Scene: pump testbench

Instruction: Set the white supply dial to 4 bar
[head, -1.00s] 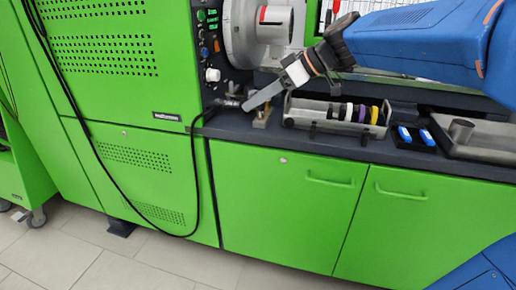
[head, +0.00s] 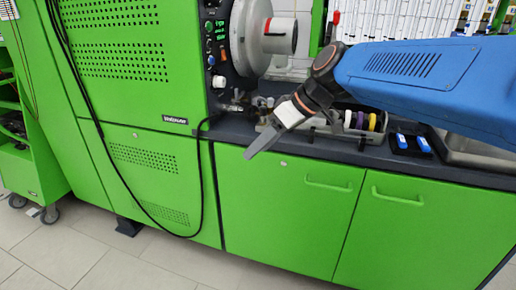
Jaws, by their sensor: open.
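The white supply dial (head: 219,82) sits low on the dark control strip of the green testbench, left of the big grey flywheel housing. It is small here, and I cannot read its scale or setting. My gripper (head: 250,154) is at the end of the blue arm, in front of the bench edge, below and right of the dial. Its jaws are open and empty, though from this side they overlap and look like one grey finger. It is apart from the dial, which is unobstructed.
A dark knob and green displays (head: 220,28) are above the dial. The grey flywheel housing (head: 262,38) juts out beside it. A black hose (head: 213,160) hangs down the front. A tray with coloured rings (head: 359,121) and blue-white items (head: 409,142) lie on the worktop.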

